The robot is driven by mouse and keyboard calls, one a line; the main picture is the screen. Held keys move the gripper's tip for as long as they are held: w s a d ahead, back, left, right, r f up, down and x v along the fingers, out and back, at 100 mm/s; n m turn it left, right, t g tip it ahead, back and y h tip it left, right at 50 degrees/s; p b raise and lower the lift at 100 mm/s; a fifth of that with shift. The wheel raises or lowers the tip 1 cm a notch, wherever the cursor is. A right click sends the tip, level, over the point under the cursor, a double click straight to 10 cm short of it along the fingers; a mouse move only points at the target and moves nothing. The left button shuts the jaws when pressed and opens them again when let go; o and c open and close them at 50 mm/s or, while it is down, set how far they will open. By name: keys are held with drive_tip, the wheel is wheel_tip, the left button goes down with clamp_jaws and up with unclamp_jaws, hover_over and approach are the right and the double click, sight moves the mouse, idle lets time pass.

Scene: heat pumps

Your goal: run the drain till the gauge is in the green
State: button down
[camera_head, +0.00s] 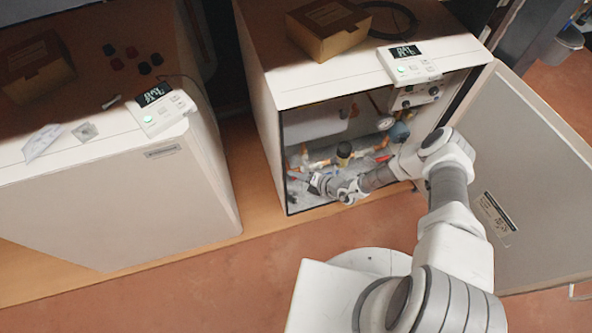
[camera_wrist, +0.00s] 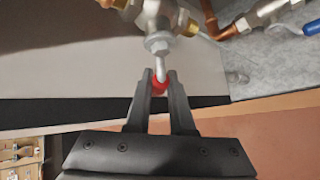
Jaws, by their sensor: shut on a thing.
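My gripper (camera_wrist: 160,82) is shut on the red-tipped lever (camera_wrist: 160,72) of a metal valve (camera_wrist: 158,22) with brass ends. The lever points down from the valve's hex nut to between my fingertips. In the head view my gripper (camera_head: 318,183) is inside the open heat pump (camera_head: 264,100), low at the left of its pipework. A dark-topped, yellowish round part (camera_head: 344,150) stands among the pipes.
The open cabinet door (camera_head: 525,170) stands to the right of my arm. A cardboard box (camera_head: 328,28) and a display unit (camera_head: 408,64) are on top. A closed heat pump (camera_head: 130,195) stands at left. A blue-handled valve (camera_wrist: 311,27) shows in the wrist view.

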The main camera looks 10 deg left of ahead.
drive_tip(key=shift+w+d+h+p, duration=0.15)
drive_tip(key=shift+h+p, duration=0.15)
drive_tip(key=shift+p, duration=0.2)
drive_tip(key=shift+f, duration=0.15)
drive_tip(key=c, duration=0.8)
unclamp_jaws()
drive_tip(key=p+v, duration=0.4)
drive_tip(key=v, duration=1.3)
drive_tip(key=shift+s+d+p, duration=0.15)
drive_tip(key=shift+s+p, duration=0.15)
